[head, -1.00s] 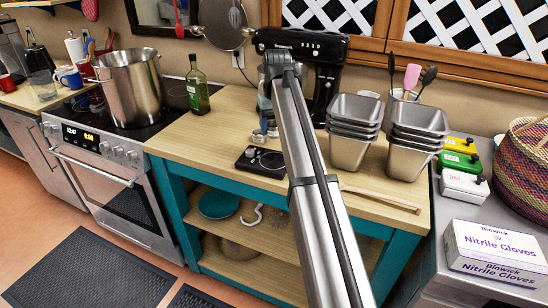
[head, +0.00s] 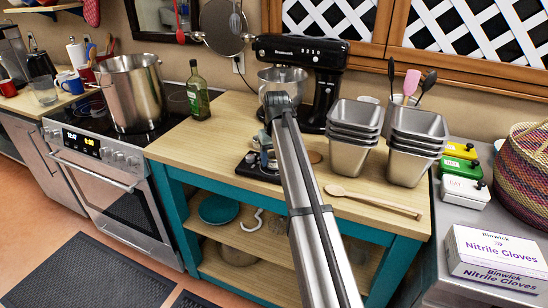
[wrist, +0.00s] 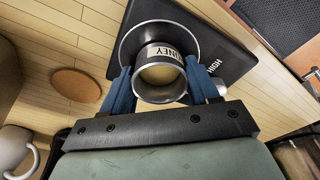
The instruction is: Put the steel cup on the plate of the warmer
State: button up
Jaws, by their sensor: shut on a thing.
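The steel cup (wrist: 160,78) is upright between the blue fingers of my gripper (wrist: 160,90) in the wrist view. In the head view my gripper (head: 264,146) is low over the warmer (head: 246,168), and my arm hides part of this.
A cork coaster (wrist: 76,84) lies beside the warmer. A wooden spoon (head: 375,201) lies on the counter at right. Stacked steel pans (head: 352,135) and a black mixer (head: 328,80) stand behind. A green bottle (head: 197,92) stands at left, near the stove.

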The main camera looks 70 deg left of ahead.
jog(key=shift+f, duration=0.15)
jog(key=o, duration=1.1)
jog(key=r, duration=0.4)
jog(key=d+r, duration=0.1)
jog(key=r, duration=0.7)
jog(key=shift+d+r, duration=0.15)
jog(key=shift+d, duration=0.1)
